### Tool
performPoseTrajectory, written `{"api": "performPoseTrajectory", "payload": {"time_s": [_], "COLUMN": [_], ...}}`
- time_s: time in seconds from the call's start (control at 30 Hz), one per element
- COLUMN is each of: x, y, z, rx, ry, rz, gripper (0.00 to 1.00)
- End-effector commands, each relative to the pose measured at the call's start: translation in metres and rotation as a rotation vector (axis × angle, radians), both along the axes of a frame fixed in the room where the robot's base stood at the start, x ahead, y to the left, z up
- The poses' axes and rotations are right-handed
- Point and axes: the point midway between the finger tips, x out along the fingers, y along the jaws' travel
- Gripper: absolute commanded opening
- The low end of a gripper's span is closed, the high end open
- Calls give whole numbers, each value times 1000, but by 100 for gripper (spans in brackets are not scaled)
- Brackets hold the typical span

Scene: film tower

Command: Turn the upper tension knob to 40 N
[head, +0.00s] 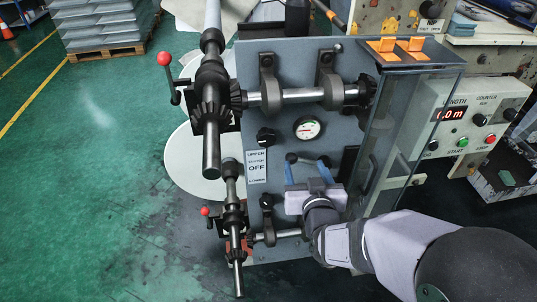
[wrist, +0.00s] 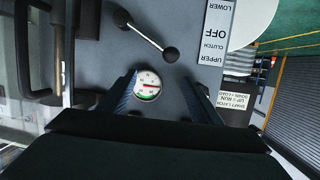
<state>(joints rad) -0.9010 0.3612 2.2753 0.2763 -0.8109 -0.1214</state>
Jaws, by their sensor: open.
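My gripper (head: 306,164) is open in front of the grey panel, its blue fingers pointing up at it. In the wrist view the fingers (wrist: 161,76) are apart with nothing gripped, and a round gauge (wrist: 147,83) shows between them. The gauge (head: 308,128) has a red needle and a green band; its numbers are unreadable. A black knob (head: 266,136) sits above the clutch label, left of the gauge; another black knob (head: 267,200) sits below the label. No tension marking is legible on either.
A ball-ended lever (wrist: 145,35) lies close to my fingers. The clutch label (head: 257,167) reads UPPER, OFF, LOWER. Shafts with bevel gears (head: 212,100) stick out at left. A clear guard (head: 382,130) stands at right, near a control box (head: 470,115).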

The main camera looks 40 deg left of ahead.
Motion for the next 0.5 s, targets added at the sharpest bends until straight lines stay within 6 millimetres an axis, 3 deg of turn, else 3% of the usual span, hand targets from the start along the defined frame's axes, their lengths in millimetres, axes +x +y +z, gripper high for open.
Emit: {"api": "performPoseTrajectory", "payload": {"time_s": [0.03, 0.2, 0.5], "x": [-12, -38, -50], "y": [20, 56, 69], "z": [-4, 12, 22], "rx": [33, 128, 172], "ry": [-45, -162, -212], "rz": [31, 78, 93], "gripper": [58, 58, 58]}}
